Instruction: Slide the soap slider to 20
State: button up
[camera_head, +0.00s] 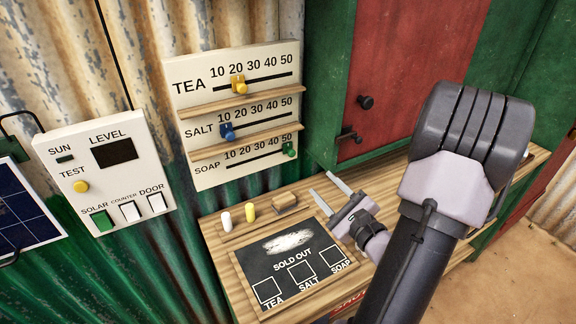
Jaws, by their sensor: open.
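The soap slider is a green knob (290,149) on the lowest track of the white slider board (236,168). It stands at the right end of its track, under the 50 mark. The soap scale reads 10 to 50 from left to right. My gripper (324,186) is open and empty. In the picture it is below and to the right of the green knob, apart from it, over the back of the wooden counter. Its two thin fingers point up and to the left.
The yellow tea knob (239,86) and blue salt knob (227,131) sit on tracks above, with wooden ledges between. A sold-out board (293,262), chalks (226,221) and a wooden block (285,201) lie on the counter. A red cabinet door (410,60) stands at right.

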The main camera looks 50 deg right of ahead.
aim_at(293, 155)
jog(key=x, duration=1.4)
jog(key=shift+w+a, duration=0.1)
jog(key=shift+w, duration=0.05)
grip_shut()
dwell(0.6)
